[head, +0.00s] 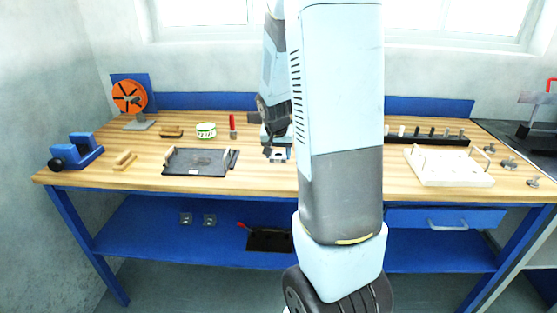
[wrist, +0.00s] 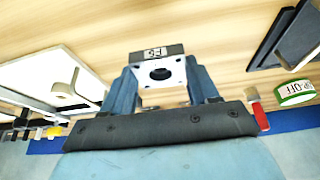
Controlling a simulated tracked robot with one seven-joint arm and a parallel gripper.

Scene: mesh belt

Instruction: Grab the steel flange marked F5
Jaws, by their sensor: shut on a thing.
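A pale square steel flange (wrist: 178,90) with a dark round hole in its middle sits between the two fingers of my gripper (wrist: 164,84) in the wrist view. A dark tag on its far edge carries upside-down lettering that looks like F5. My fingers press on its left and right sides, and my gripper is shut on it. In the head view my gripper (head: 277,149) is low over the middle of the bench, with the flange (head: 279,156) small beneath it. I cannot tell whether the flange touches the wood.
On the wooden bench (head: 130,186), a black tray (head: 195,163) and a green-white tape roll (head: 206,130) lie left of my gripper. A blue vise (head: 77,152) stands far left. A white pegged board (head: 450,170) and several small metal parts are on the right. Bare wood surrounds the flange.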

